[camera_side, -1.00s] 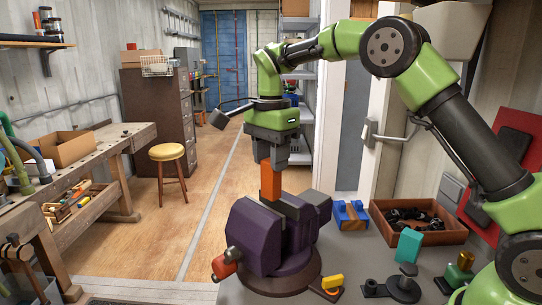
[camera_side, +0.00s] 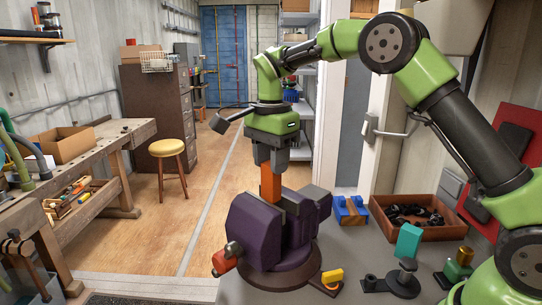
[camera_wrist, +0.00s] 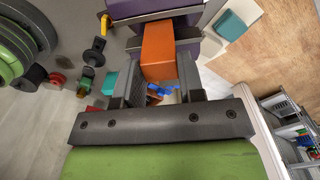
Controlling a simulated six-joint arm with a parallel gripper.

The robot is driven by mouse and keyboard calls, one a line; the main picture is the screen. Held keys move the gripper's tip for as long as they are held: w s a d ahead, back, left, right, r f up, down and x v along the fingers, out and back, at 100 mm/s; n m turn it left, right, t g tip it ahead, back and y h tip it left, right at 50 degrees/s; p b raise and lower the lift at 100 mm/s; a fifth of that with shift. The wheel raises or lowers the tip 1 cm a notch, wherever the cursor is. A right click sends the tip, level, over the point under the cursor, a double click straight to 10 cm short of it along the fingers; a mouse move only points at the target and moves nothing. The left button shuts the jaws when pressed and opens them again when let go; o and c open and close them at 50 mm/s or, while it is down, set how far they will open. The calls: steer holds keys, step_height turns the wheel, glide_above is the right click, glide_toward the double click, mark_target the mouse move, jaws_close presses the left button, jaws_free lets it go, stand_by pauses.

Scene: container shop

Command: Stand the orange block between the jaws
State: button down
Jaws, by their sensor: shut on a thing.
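The orange block (camera_side: 270,184) stands upright in the side view, with its lower end hidden behind the near part of the purple vise (camera_side: 255,232). My gripper (camera_side: 271,164) points straight down and is shut on the block's upper part, above the vise's grey jaws (camera_side: 296,199). In the wrist view the orange block (camera_wrist: 159,48) extends from between the fingers of my gripper (camera_wrist: 161,75) towards the vise's jaw plates (camera_wrist: 152,11). I cannot tell whether the block's foot touches the vise.
On the bench right of the vise are a brown tray (camera_side: 416,216) of dark parts, a blue block with a tan strip (camera_side: 350,211), a teal block (camera_side: 408,241) and a small yellow-handled piece (camera_side: 332,276). A wooden workbench (camera_side: 105,148) and yellow stool (camera_side: 167,148) stand farther left.

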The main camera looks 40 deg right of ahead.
mark_target(271, 183)
steer(key=shift+f, duration=2.6)
stand_by(0.3)
steer(key=c, duration=0.6)
jaws_free()
steer(key=shift+c, duration=0.2)
steer(key=shift+r, duration=3)
steer(key=s+a+r+n+t, duration=0.1)
steer(key=s+r+n+t, duration=0.1)
steer(key=s+r+n, duration=0.35)
steer(key=s+a+r+n+t+y, duration=0.1)
steer(key=s+n+t, duration=0.4)
steer(key=s, duration=1.3)
steer(key=a+n+y, duration=0.1)
steer(key=n, duration=0.2)
steer(key=shift+s+r, duration=0.3)
steer(key=shift+s, duration=0.1)
